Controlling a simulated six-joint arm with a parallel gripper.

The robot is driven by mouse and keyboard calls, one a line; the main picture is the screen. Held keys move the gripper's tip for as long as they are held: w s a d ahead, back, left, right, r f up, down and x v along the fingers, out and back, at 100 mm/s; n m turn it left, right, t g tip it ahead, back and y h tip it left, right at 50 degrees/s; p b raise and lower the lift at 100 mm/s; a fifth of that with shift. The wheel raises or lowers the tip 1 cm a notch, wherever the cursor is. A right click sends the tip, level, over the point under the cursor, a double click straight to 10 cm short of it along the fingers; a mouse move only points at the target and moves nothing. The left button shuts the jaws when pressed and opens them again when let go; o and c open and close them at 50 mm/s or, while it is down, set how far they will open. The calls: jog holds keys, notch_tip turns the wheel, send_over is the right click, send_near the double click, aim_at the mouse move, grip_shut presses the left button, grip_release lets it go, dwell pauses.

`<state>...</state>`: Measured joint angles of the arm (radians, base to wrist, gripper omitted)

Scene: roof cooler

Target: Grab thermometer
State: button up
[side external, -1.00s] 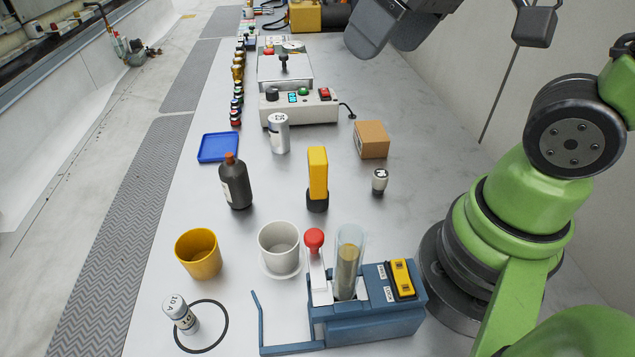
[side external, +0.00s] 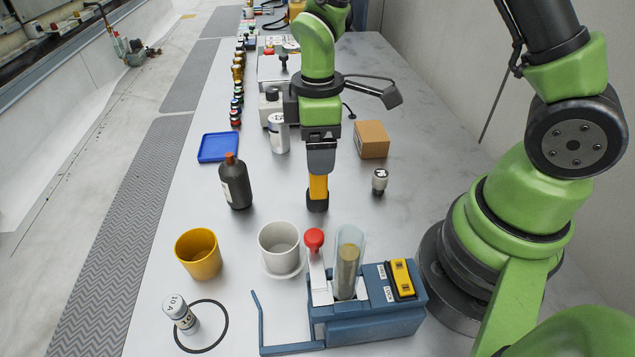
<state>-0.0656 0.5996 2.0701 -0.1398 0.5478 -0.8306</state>
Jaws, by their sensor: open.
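A yellow upright device with a black base (side external: 318,188), which I take to be the thermometer, stands on the grey bench in the middle of the side view. My gripper (side external: 320,163) points down directly over it, and its grey finger hides the upper part of the device. The gripper is open. Only one finger shows clearly, so I cannot tell whether the fingers touch the device.
A dark bottle (side external: 235,182) stands left of the device, and a cardboard box (side external: 371,139) and a small white-topped vial (side external: 379,181) stand right. Nearer are a white cup (side external: 279,247), a yellow cup (side external: 198,253) and a blue rack (side external: 365,322) with a glass tube (side external: 348,262).

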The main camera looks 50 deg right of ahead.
aim_at(318, 181)
notch_tip(318, 181, down, 6)
jog(key=shift+s+d+r, duration=0.1)
jog(key=shift+d+r, duration=0.05)
jog(key=shift+r, duration=0.05)
jog(key=c, duration=1.1)
jog(key=shift+c, duration=0.2)
jog(key=shift+r, duration=0.1)
